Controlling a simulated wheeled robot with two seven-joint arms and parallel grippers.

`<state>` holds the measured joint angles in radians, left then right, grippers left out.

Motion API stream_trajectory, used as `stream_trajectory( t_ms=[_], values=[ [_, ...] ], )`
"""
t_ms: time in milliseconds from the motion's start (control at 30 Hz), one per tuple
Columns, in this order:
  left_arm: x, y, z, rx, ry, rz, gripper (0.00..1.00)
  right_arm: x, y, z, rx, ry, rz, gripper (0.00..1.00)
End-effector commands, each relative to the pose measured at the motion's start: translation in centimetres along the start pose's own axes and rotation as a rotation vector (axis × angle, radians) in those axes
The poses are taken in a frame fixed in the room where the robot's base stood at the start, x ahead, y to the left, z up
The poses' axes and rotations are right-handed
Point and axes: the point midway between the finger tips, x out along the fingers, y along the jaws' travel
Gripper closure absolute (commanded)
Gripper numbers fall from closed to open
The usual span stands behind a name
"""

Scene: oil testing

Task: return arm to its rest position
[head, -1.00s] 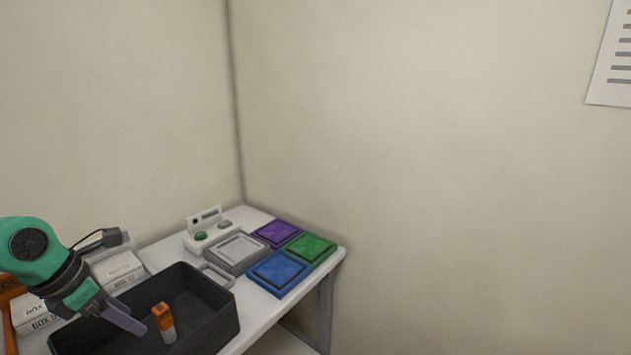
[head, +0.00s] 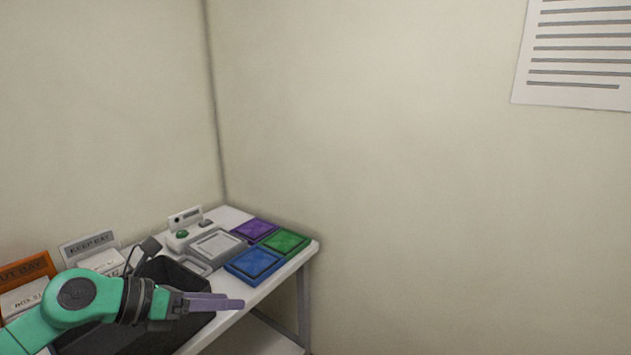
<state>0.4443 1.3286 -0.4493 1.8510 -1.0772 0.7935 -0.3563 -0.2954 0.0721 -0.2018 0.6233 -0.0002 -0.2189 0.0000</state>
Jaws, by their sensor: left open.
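My left arm (head: 75,303) is teal and comes in from the lower left of the head view. My left gripper (head: 222,302) is open, with its grey-purple fingers pointing right. It is in front of the black bin (head: 165,272) and hides much of it. Nothing shows between the fingers. The orange-and-white bottle seen earlier in the bin is hidden now. My right gripper is not in view.
The white table (head: 236,308) bears a grey tray (head: 215,245), purple (head: 254,229), green (head: 286,241) and blue (head: 253,264) pads, and a white device (head: 187,232). A keep-bay sign (head: 88,247) and an orange sign (head: 28,270) stand left. Right of the table is free room.

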Motion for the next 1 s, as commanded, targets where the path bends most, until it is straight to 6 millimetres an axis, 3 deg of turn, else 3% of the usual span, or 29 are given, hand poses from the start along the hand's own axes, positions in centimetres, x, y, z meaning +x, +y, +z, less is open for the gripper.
stream_trajectory(
  t_ms=[100, 167, 233, 300, 367, 400, 500, 600, 700, 867, 900, 1000],
  values=[
    [2.5, -4.1, 3.2, -0.254, -0.276, -0.175, 0.33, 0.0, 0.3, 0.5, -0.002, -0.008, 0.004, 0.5],
    [2.6, -4.9, 5.3, -0.47, -0.454, -0.251, 0.33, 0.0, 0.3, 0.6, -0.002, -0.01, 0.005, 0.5],
    [1.7, -3.3, 6.9, -0.809, -0.673, -0.301, 0.33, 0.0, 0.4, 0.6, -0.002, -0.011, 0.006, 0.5],
    [0.6, 0.7, 5.8, -1.197, -0.868, -0.283, 0.33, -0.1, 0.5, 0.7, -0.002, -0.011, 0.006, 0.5],
    [0.0, 4.7, 2.2, -1.544, -1.002, -0.208, 0.33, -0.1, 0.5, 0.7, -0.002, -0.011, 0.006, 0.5],
    [-0.2, 6.8, -0.9, -1.75, -1.065, -0.137, 0.33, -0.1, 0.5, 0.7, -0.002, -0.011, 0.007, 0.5],
    [-0.2, 9.4, -8.6, -2.137, -1.148, 0.056, 0.33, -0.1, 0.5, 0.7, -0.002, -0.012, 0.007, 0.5],
    [-0.1, 9.7, -15.1, -2.402, -1.171, 0.242, 0.33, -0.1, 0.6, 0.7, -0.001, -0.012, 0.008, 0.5],
    [-0.1, 8.8, -20.4, -2.601, -1.165, 0.417, 0.33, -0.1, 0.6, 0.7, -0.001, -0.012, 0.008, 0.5],
    [-0.5, 6.2, -27.1, -2.839, -1.119, 0.687, 0.33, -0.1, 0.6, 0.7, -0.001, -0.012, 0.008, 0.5],
    [-0.6, 5.4, -28.6, 2.814, 1.074, -0.735, 0.33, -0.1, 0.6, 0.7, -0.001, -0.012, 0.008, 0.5],
    [-0.9, 3.3, -31.8, 2.699, 0.948, -0.83, 0.33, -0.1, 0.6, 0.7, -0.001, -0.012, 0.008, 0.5]
  ],
)
